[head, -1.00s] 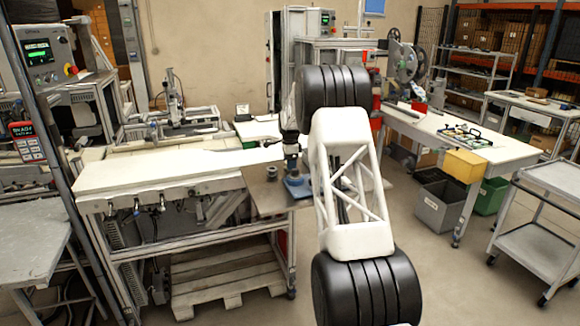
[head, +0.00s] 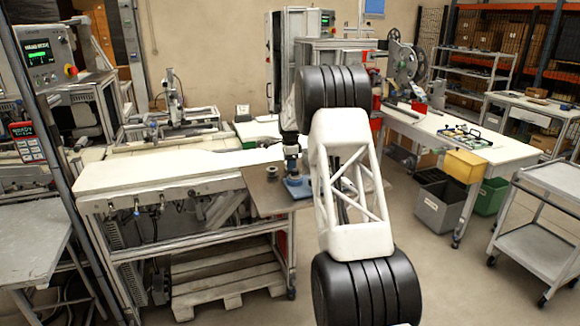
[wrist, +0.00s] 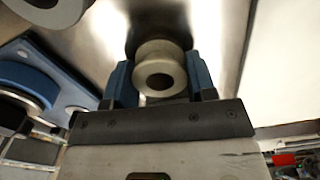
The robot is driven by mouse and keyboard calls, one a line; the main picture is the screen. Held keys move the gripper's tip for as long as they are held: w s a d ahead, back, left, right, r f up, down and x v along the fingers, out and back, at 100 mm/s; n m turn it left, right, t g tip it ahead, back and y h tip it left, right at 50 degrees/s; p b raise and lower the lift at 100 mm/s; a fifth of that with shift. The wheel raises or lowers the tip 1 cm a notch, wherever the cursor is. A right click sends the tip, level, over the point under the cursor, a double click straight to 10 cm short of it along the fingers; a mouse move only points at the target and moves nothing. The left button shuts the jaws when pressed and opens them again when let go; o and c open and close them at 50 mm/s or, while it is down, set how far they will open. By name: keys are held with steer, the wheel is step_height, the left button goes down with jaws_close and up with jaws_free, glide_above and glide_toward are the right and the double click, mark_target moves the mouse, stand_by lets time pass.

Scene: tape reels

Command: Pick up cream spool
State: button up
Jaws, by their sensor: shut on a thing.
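The cream spool (wrist: 160,69) is a small flanged reel with a round centre hole, seen between the blue fingers of my gripper in the wrist view. My gripper (wrist: 158,82) is shut on it, one finger on each side. In the head view my gripper (head: 292,166) is small and partly hidden by my own arm, over the brown metal plate at the bench's right end. The spool cannot be made out there. I cannot tell whether it touches the plate.
A grey spool (head: 272,172) stands on the plate left of my gripper. A blue fixture (head: 298,187) sits close by; it also shows at left in the wrist view (wrist: 58,92). The white bench top (head: 165,170) to the left is clear.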

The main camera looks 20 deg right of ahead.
steer(key=shift+r, duration=0.1)
step_height(320, 180, up, 10)
stand_by(0.7)
steer(key=shift+s, duration=0.15)
stand_by(0.5)
steer(key=s+n, duration=0.1)
steer(key=s, duration=2.9)
steer(key=shift+n, duration=0.3)
steer(key=shift+w, duration=0.2)
steer(key=shift+w+d+f, duration=0.25)
steer(key=shift+w+d, duration=0.5)
steer(key=shift+w, duration=1.75)
steer(key=shift+w+d+f, duration=0.25)
steer(key=shift+w+d, duration=0.5)
steer(key=shift+w, duration=1.8)
steer(key=shift+w+d+f, duration=0.25)
steer(key=shift+w+d, duration=0.5)
steer(key=shift+w, duration=1.75)
